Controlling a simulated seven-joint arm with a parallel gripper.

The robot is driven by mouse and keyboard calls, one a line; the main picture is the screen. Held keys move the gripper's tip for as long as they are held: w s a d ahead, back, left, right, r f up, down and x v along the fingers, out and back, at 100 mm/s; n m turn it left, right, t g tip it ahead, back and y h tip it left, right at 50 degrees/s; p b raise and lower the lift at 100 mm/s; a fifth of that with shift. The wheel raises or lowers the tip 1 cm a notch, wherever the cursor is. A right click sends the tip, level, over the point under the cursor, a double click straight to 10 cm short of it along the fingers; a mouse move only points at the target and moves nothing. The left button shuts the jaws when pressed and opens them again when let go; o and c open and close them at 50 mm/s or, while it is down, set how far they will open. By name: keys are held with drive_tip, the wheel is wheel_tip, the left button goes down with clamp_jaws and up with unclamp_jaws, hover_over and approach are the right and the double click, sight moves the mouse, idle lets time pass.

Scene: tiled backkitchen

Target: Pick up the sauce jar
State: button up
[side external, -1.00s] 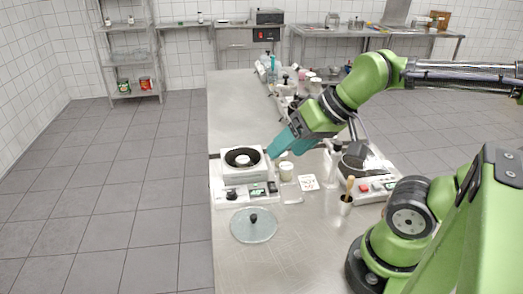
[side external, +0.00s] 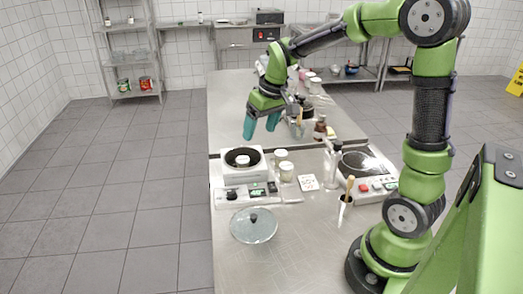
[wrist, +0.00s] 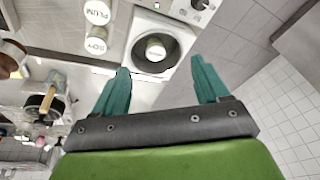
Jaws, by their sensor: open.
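Two white-lidded jars stand side by side just right of the left cooker. The wrist view reads their lids as PLUM (wrist: 97,12) and SOY (wrist: 96,40); in the side view there is a rear jar (side external: 281,155) and a front jar (side external: 287,172). Another small light-topped round item (wrist: 155,48) sits in the middle of the cooker's dark round top; it also shows in the side view (side external: 242,156). Which one is the sauce jar I cannot tell for sure. My gripper (side external: 260,127) is open and empty, above and behind the cooker, with its teal fingers (wrist: 160,65) apart.
The white cooker (side external: 229,178) stands at the table's left edge. A glass lid (side external: 254,226) lies in front. Bottles and utensils crowd behind.

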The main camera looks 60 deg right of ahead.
drive_tip(key=w+d+n, duration=0.2)
drive_tip(key=w, duration=0.2)
hover_over(243, 159)
drive_tip(key=s, duration=0.2)
drive_tip(key=shift+n, duration=0.3)
wheel_tip(243, 159, down, 10)
drive_tip(key=shift+f, duration=0.1)
drive_tip(key=shift+x, duration=3.1)
drive_tip(key=shift+w, duration=0.15)
drive_tip(key=c, duration=1.2)
